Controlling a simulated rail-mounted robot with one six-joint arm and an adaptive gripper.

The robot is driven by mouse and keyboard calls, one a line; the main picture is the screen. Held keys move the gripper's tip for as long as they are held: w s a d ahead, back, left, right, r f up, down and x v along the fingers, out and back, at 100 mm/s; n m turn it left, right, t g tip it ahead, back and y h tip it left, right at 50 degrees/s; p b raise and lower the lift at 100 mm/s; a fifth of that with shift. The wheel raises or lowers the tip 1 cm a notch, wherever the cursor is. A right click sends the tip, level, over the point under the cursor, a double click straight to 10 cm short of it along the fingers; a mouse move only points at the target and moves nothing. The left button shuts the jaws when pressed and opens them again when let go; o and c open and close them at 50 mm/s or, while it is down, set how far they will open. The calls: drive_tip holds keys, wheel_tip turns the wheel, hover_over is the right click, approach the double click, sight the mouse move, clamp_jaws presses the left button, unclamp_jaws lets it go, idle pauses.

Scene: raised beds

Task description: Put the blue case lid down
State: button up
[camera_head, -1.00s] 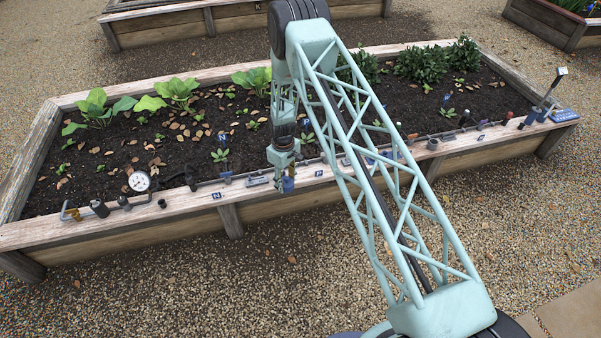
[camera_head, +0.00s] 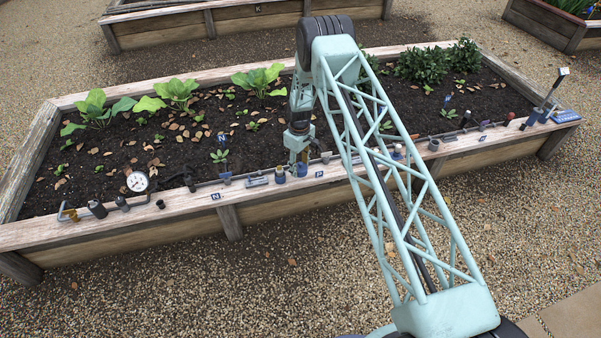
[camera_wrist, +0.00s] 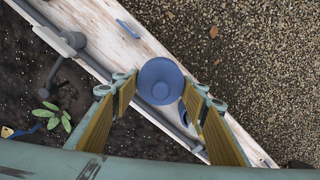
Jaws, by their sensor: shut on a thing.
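The blue case lid (camera_wrist: 160,80) is a round blue cap between my fingertips in the wrist view. My gripper (camera_wrist: 160,90) is shut on it, one finger on each side. In the head view my gripper (camera_head: 301,168) is over the front plank of the raised bed, and the lid (camera_head: 302,171) shows as a small blue spot at its tips. Whether the lid touches the plank is unclear. A blue case (camera_head: 280,176) with a yellowish top stands just left of my gripper. In the wrist view another blue part (camera_wrist: 183,113) is partly hidden by the right finger.
The pale plank (camera_head: 255,195) carries a thin pipe, a grey fitting (camera_head: 257,181) and label plates marked N (camera_head: 216,196) and P (camera_head: 319,174). A pressure gauge (camera_head: 138,181) is at left. Dark soil with plants (camera_head: 220,156) lies behind; gravel lies in front.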

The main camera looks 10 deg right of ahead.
sight(300, 171)
drive_tip(key=shift+w+d+f, duration=0.2)
drive_tip(key=shift+w+d, duration=0.1)
drive_tip(key=shift+d, duration=0.05)
drive_tip(key=shift+f+b, duration=0.6)
drive_tip(key=shift+f, duration=0.95)
drive_tip(key=shift+f, duration=0.2)
drive_tip(key=o, duration=0.4)
drive_tip(key=shift+o, duration=0.6)
drive_tip(key=shift+r, duration=0.2)
drive_tip(key=shift+r+p, duration=1.05)
drive_tip(key=shift+r, duration=4.95)
